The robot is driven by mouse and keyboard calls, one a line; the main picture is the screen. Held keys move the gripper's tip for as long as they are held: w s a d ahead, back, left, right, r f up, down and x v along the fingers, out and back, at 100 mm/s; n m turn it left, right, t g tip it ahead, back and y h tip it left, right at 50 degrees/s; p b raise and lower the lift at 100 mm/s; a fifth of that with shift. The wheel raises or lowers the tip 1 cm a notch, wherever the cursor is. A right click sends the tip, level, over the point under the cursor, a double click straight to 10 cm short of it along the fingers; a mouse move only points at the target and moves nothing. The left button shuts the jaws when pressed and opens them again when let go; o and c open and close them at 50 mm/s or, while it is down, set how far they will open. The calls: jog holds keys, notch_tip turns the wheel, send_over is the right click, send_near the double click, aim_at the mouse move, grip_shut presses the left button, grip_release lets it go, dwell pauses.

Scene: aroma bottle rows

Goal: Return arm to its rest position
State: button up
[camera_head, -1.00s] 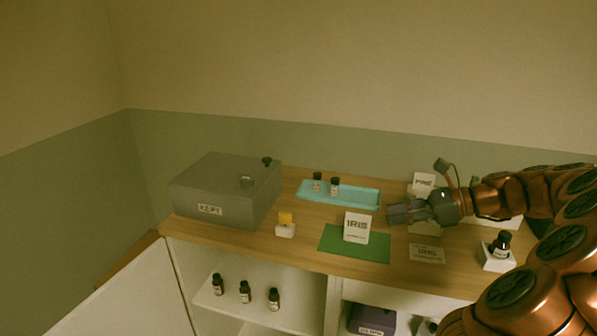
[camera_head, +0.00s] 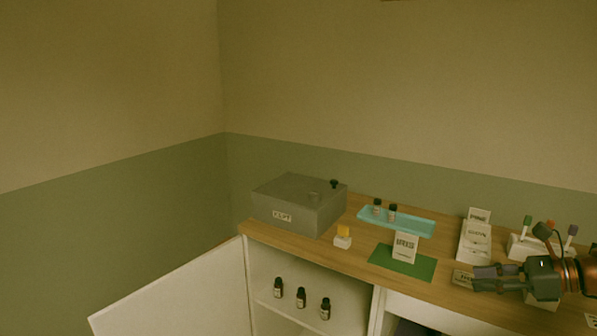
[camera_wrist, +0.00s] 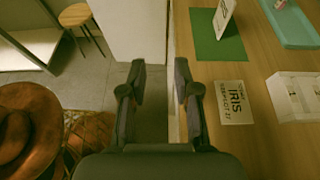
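My gripper (camera_head: 488,278) is at the right of the head view, above the counter's front part. In the wrist view my gripper (camera_wrist: 158,88) shows two dark fingers apart with nothing between them. Below and between the fingers are the counter's edge and the grey floor. A flat IRIS card (camera_wrist: 234,102) lies on the counter to the right of the fingers. My copper arm runs off the right edge of the head view.
A grey KEPT box (camera_head: 300,205), a teal tray (camera_head: 375,222) with two bottles, a green mat (camera_head: 420,268) with a standing card (camera_head: 405,247), and a white rack (camera_head: 520,247) stand on the counter. Three bottles stand on the shelf below. A stool (camera_wrist: 76,16) is on the floor.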

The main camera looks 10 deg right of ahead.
jog(key=s+a+f+n+g+h+p, duration=0.15)
jog(key=a+n+g, duration=0.35)
jog(key=a, duration=0.7)
jog(key=s+a+n+g, duration=0.25)
jog(key=a+n, duration=0.45)
jog(key=a, duration=0.5)
jog(key=s+a+f+n+g+h+p, duration=0.2)
jog(key=s+a+n+g+h, duration=0.15)
jog(key=s+a+n, duration=0.35)
jog(key=s+d+f+n+h, duration=0.1)
jog(key=s+d+n+h, duration=0.1)
jog(key=s, duration=0.3)
jog(key=s+d+f+n+h, duration=0.2)
jog(key=s+n+h, duration=0.1)
jog(key=s, duration=0.3)
jog(key=shift+n+t+p, duration=0.3)
jog(key=shift+n+p, duration=0.05)
jog(key=shift+n, duration=0.55)
